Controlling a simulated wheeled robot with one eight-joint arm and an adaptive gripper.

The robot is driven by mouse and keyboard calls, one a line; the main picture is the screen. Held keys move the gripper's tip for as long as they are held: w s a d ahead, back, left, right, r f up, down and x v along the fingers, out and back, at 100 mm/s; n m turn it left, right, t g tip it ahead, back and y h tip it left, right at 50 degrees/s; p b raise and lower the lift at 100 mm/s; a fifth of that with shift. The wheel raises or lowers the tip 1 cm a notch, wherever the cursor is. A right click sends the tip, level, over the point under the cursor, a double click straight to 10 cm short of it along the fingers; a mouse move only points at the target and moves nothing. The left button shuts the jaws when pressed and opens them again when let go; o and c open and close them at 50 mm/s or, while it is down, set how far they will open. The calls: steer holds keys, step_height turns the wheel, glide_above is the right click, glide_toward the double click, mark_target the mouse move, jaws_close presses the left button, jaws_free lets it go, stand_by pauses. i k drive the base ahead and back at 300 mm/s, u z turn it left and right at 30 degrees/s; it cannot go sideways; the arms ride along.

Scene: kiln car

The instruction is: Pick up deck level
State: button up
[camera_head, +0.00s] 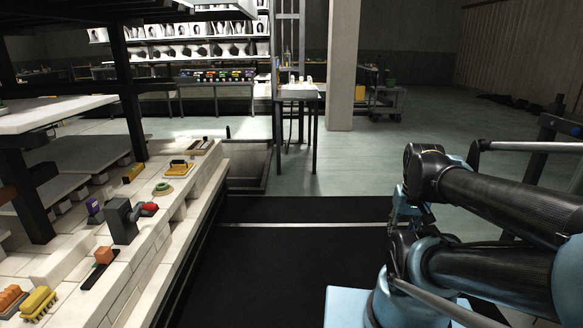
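Several small tools lie on the pale brick deck (128,283) of the kiln car at the left. I cannot tell for sure which is the deck level. Candidates are a dark flat bar (92,277) with an orange block on it, a small yellow bar (133,173) by a black post, and a thin dark piece (200,146) at the far end. My arm is folded at the right, well apart from the deck. A small blue-and-black part (407,212) under its front joint may be my gripper; its fingers are not clear.
A grey upright block (122,220), a red-topped tool (149,208), a green ring (163,188), a yellow-handled tool (178,169) and a yellow brush (39,302) crowd the deck. Black posts (133,95) and shelves stand over it. A dark mat (290,265) lies clear alongside.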

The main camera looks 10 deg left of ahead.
mark_target(126, 179)
steer(key=u, duration=0.05)
steer(key=i, duration=1.1)
steer(key=u, duration=0.6)
steer(key=i, duration=1)
steer(key=u, duration=1.1)
steer(key=i, duration=0.85)
steer(key=u, duration=0.45)
